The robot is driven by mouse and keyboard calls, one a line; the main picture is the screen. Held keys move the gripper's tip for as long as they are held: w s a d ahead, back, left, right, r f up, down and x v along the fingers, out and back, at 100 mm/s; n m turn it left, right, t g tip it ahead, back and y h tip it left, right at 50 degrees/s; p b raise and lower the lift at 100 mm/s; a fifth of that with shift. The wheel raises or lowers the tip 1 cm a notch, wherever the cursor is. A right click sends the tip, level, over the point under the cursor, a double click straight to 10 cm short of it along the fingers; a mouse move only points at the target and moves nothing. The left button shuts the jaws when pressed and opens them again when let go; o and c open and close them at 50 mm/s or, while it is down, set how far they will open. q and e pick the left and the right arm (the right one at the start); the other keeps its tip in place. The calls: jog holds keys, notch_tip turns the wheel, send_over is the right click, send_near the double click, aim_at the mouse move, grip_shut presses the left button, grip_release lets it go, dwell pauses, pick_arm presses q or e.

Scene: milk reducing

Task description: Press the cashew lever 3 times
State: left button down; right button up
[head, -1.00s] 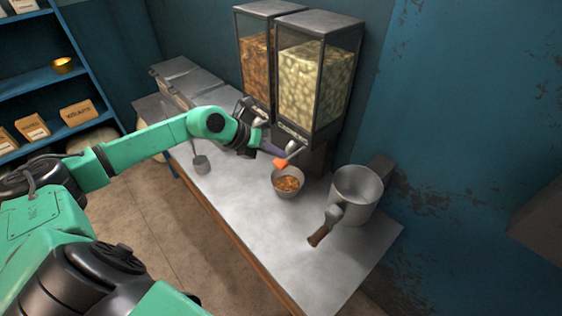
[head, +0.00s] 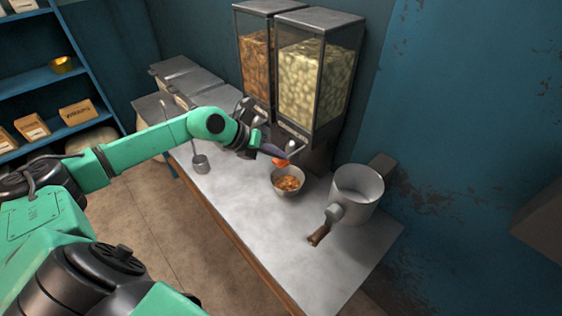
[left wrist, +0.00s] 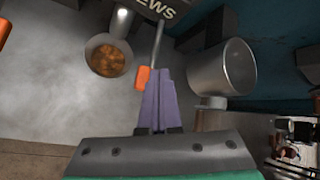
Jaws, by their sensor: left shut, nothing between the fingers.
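The cashew dispenser (head: 309,85) is the right one of two clear-fronted dispensers, filled with pale nuts. Its lever has an orange tip (head: 280,162), which also shows in the left wrist view (left wrist: 143,78) on a metal rod. My left gripper (head: 283,154) is shut and empty at the lever. In the left wrist view its purple fingers (left wrist: 160,100) are together, close beside the orange tip; I cannot tell whether they touch. A metal bowl (head: 289,193) with brown-orange contents stands below the lever. My right gripper is not in view.
A large metal pot (head: 357,190) with a wooden-handled crank stands to the right of the bowl. A dispenser with brown nuts (head: 257,68) stands at the left. A metal scoop (head: 201,163) lies on the counter (head: 255,228), whose front is clear.

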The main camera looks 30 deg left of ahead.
pick_arm(q)
jog(key=shift+s+f+b, duration=0.1)
jog(key=shift+f+b, duration=1)
jog(key=shift+f, duration=0.25)
dwell(1.0)
jog(key=shift+r, duration=0.2)
jog(key=shift+r+p, duration=1.2)
jog(key=shift+r, duration=0.4)
notch_tip(320, 180, up, 5)
jog(key=p, duration=0.3)
jog(key=shift+r+p, duration=0.1)
jog(key=shift+p, duration=0.2)
dwell(1.6)
